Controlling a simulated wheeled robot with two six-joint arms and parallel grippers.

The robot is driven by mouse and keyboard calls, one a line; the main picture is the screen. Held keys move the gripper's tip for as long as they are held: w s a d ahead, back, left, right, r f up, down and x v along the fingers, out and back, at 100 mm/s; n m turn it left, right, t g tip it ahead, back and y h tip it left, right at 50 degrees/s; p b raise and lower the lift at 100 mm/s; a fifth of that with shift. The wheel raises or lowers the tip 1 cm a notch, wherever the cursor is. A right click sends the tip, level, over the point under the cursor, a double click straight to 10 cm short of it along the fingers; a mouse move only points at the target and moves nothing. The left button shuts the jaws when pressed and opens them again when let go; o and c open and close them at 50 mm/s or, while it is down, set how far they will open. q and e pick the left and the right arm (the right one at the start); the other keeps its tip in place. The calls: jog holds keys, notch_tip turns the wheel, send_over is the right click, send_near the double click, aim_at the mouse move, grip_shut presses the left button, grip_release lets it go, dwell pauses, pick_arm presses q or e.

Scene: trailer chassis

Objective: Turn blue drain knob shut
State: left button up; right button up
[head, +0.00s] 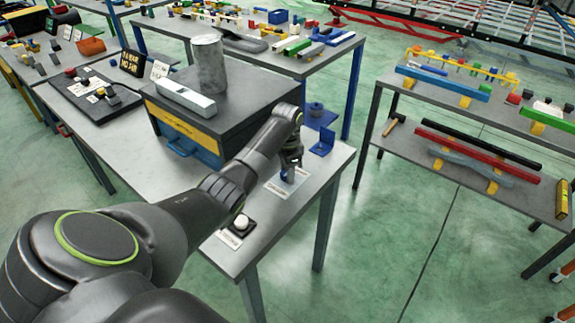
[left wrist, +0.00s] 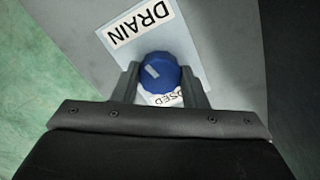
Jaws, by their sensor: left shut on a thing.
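The blue drain knob (left wrist: 159,73) sits on a white label plate (left wrist: 196,42) in the left wrist view, with "DRAIN" at one end and a partly covered "CLOSED" at the other. A pale pointer mark on the knob points toward the upper left of that view, not straight at either word. My left gripper (left wrist: 160,84) is shut on the knob, one finger on each side. In the head view my left gripper (head: 290,160) reaches down to the knob (head: 288,176) near the table's right end. My right gripper is not in view.
A white round button (head: 241,222) on a dark base stands near the table's front edge. A blue bracket (head: 322,141) stands just right of my gripper. A grey cabinet (head: 252,95) with a metal cylinder (head: 209,64) on top is behind my arm. Another shelf table (head: 455,115) stands to the right.

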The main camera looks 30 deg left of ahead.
pick_arm(q)
jog(key=n+p, duration=0.3)
jog(key=shift+r+n, duration=0.25)
jog(key=shift+n, duration=0.15)
jog(key=n+p, duration=0.3)
jog(key=shift+n, duration=0.3)
jog(key=n+p, duration=0.1)
jog(key=n, duration=0.2)
jog(key=shift+f+n+p, duration=0.1)
jog(key=shift+n+p, duration=0.2)
jog(key=shift+p, duration=0.1)
jog(key=n+p, duration=0.1)
jog(key=n, duration=0.3)
jog(key=shift+n+p, duration=0.3)
jog(key=n+p, duration=0.1)
jog(key=n, duration=0.8)
jog(key=shift+p, duration=0.4)
jog(key=n, duration=0.4)
jog(key=shift+w, duration=0.1)
jog(key=n, duration=0.4)
jog(key=shift+f+n+p, duration=0.1)
jog(key=shift+n+p, duration=0.2)
jog(key=shift+p, duration=0.05)
